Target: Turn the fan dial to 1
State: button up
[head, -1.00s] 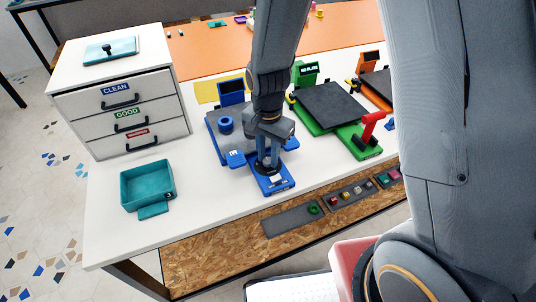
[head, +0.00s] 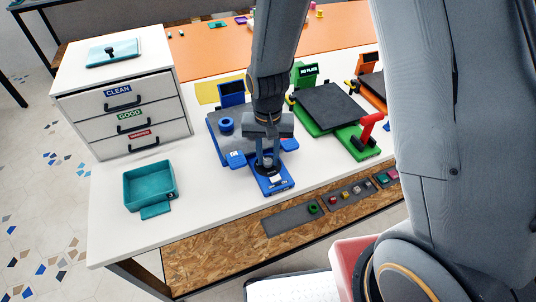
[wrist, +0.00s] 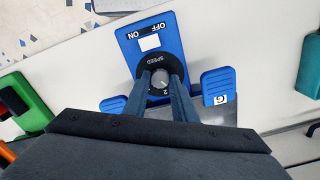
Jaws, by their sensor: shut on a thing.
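The fan dial (wrist: 159,82) is a small grey knob on a black round plate marked SPEED, on the blue front panel (wrist: 150,31) of the blue printer. A digit 2 shows beside the knob in the wrist view; the other marks are hidden by my fingers. My gripper (wrist: 161,86) points down over the panel, its two fingers shut on the fan dial. In the head view my gripper (head: 267,164) hides most of the dial. A white ON/OFF switch (wrist: 149,43) lies on the same panel.
Blue tabs (wrist: 218,86) flank the panel. A green printer (head: 330,110) with a red lever (head: 371,126) stands to the right. A teal bin (head: 150,183) and a white drawer unit (head: 125,105) stand left. The white table between bin and panel is clear.

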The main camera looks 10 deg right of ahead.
aim_at(268, 161)
jog(key=n, duration=0.5)
jog(key=shift+n+p, duration=0.3)
jog(key=shift+p, duration=0.05)
dwell(0.3)
jog(key=o, duration=1)
jog(key=shift+o, duration=0.2)
jog(key=shift+r, duration=0.1)
jog(key=shift+r+b, duration=0.8)
jog(key=shift+r, duration=3.05)
jog(key=s+d+r+m, duration=0.2)
jog(key=s+d, duration=0.2)
jog(key=d, duration=0.2)
jog(key=s+d+r+m+t, duration=0.1)
jog(key=s+d+r, duration=0.2)
jog(key=d, duration=0.4)
jog(key=shift+s+m, duration=0.4)
jog(key=shift+s, duration=0.15)
